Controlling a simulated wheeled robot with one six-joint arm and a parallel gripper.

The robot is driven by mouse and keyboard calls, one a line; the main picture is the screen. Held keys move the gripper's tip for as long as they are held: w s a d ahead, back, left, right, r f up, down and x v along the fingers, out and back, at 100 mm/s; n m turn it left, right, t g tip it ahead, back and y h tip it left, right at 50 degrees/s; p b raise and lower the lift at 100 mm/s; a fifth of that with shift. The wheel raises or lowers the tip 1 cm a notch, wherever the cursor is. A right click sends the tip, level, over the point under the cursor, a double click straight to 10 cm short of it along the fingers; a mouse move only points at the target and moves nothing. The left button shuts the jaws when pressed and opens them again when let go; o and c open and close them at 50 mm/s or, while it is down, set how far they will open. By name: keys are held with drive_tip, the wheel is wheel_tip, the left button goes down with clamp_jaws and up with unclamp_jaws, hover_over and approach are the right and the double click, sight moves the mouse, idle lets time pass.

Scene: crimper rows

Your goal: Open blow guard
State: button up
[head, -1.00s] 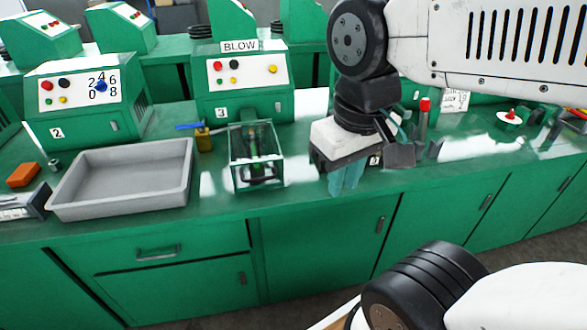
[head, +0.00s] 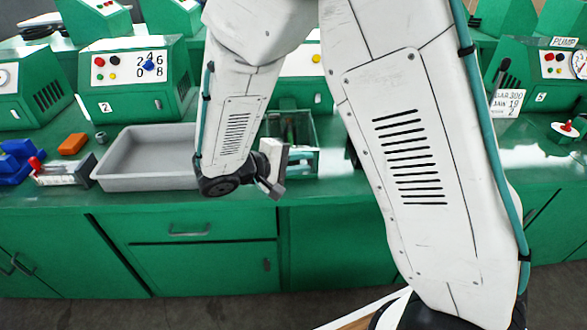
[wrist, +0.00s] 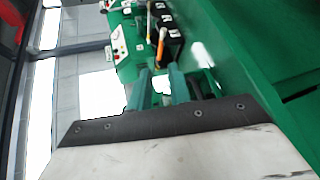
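The blow guard (head: 304,164), a clear box with a green frame, stands on the green bench right of the grey tray. In the head view my arm hides its left side and most of the blow machine behind it. My gripper (head: 276,165) is at the guard's left front in the picture, turned sideways; its fingertips are hidden there, and I cannot tell whether it touches the guard. In the wrist view my gripper (wrist: 161,76) shows two teal fingers apart with nothing held between them. I cannot make out the guard clearly in that view.
The grey tray (head: 150,160) lies left of the guard, close to my arm. Machine 2 (head: 138,78) stands behind it. An orange block (head: 73,144) and blue parts (head: 18,160) lie farther left. A red-knobbed part (head: 567,130) stands at the right.

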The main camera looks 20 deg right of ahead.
drive_tip(key=w+a+f+n+t, duration=0.3)
drive_tip(key=a+f+t, duration=0.2)
drive_tip(key=a+f, duration=0.15)
drive_tip(key=shift+h, duration=0.3)
drive_tip(key=x, duration=0.8)
drive_tip(key=shift+w+d+f, duration=0.2)
drive_tip(key=shift+f, duration=0.15)
clamp_jaws()
